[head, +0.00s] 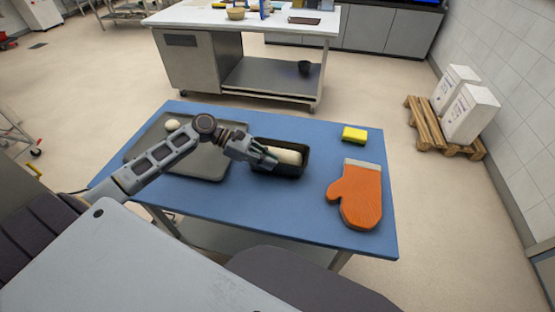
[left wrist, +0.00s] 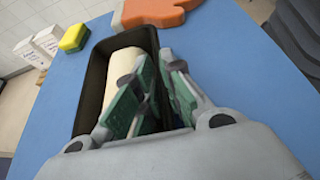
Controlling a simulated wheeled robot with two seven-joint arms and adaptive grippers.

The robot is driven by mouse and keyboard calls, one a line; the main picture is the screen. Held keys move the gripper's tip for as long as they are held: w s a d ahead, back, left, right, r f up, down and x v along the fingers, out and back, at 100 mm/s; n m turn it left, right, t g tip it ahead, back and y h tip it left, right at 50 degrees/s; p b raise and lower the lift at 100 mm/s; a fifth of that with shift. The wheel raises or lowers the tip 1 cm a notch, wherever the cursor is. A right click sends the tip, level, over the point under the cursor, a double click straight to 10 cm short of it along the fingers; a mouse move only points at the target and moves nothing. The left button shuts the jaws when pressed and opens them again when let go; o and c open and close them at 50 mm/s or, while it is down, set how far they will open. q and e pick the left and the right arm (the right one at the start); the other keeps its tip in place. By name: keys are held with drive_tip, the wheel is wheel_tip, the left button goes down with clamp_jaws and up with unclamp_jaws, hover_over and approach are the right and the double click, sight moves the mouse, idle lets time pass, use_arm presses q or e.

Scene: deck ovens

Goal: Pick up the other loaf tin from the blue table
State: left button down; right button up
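A dark loaf tin (head: 302,172) with a pale loaf-shaped filling (head: 287,156) stands upright on the blue table (head: 290,215), near its middle. In the left wrist view the tin (left wrist: 97,72) lies just ahead of my gripper, the pale filling (left wrist: 122,62) inside it. My left gripper (head: 270,157) reaches in from the left and is at the tin's left end. In the left wrist view its green-padded fingers (left wrist: 158,75) are close together at the tin's right wall and overlap it. Whether they press on the wall is unclear. My right gripper is out of view.
A dark baking tray (head: 200,172) with a pale round piece (head: 172,124) lies left of the tin. An orange oven mitt (head: 359,197) and a yellow-green sponge (head: 354,134) lie to the right. Bare table shows before the tin. A white-topped counter (head: 200,17) stands behind.

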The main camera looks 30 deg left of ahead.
use_arm(q)
drive_tip(key=shift+r, duration=0.85)
wheel_tip(320, 180, up, 7)
drive_tip(key=shift+f+p, duration=0.1)
drive_tip(key=shift+p, duration=0.2)
drive_tip(key=shift+r, duration=0.8)
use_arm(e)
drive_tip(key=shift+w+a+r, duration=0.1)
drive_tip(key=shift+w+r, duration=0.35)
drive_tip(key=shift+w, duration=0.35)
